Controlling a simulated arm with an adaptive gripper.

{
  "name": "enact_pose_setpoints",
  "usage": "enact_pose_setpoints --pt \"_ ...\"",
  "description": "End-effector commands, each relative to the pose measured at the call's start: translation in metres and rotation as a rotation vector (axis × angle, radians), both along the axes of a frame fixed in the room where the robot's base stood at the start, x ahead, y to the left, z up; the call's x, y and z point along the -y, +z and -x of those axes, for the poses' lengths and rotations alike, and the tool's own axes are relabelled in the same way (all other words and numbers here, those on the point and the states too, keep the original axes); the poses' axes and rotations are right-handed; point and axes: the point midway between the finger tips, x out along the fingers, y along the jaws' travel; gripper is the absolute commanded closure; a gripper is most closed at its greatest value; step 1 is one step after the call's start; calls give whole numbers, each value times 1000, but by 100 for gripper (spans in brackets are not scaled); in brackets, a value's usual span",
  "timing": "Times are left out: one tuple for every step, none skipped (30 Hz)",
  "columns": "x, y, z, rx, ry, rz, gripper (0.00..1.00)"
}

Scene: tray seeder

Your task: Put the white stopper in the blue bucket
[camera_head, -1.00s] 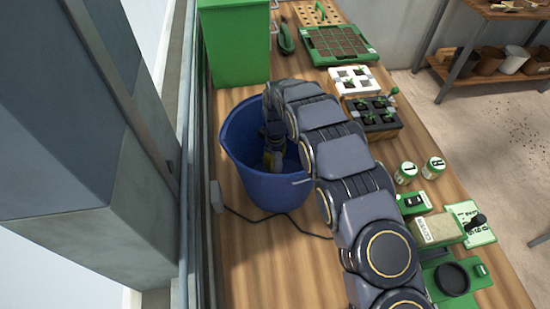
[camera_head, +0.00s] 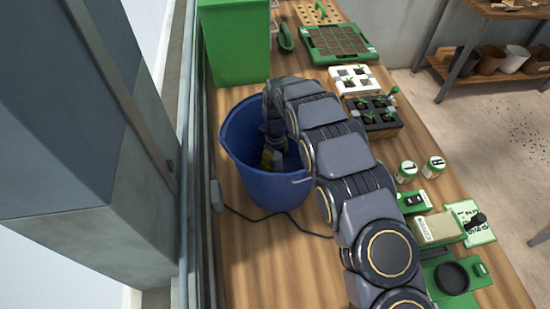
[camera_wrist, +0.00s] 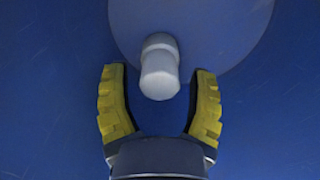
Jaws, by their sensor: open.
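The white stopper (camera_wrist: 160,66) shows in the wrist view, inside the blue bucket, just ahead of and between my fingertips. A gap shows on each side of it, so the fingers do not grip it. I cannot tell whether it rests on the bottom. The blue bucket (camera_head: 275,187) stands on the wooden bench in the head view. My gripper (camera_head: 272,158) reaches down into it, with yellow finger pads spread open. The stopper is hidden in the head view.
A green box (camera_head: 240,50) stands behind the bucket. Right of my arm are a black tray with seedlings (camera_head: 372,118), a white tray (camera_head: 354,79), two labelled jars (camera_head: 407,172) and green devices. A black cable (camera_head: 265,216) lies in front of the bucket.

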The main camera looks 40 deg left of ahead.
Motion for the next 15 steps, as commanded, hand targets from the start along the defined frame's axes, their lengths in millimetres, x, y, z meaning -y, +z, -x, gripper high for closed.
enact_pose_setpoints --pt "0 7 -1 2 -1 -2 42" --pt "0 11 -1 3 -1 -3 42" --pt "0 18 -1 4 -1 -3 42" --pt "0 24 -1 5 -1 -4 42" --pt "0 30 -2 6 -1 -4 42" --pt "0 39 -2 6 -1 -3 42" --pt "0 45 -1 5 -1 -3 42" --pt "0 51 -1 4 0 -3 42" --pt "0 60 -1 5 0 -4 42" --pt "0 67 -1 6 0 -4 42" --pt "0 74 -1 6 1 -4 42" --pt "1 83 -1 5 1 -3 42" --pt "1 89 -1 5 1 -2 42" --pt "1 94 -1 4 1 -2 42" --pt "1 99 -1 4 1 -2 42"
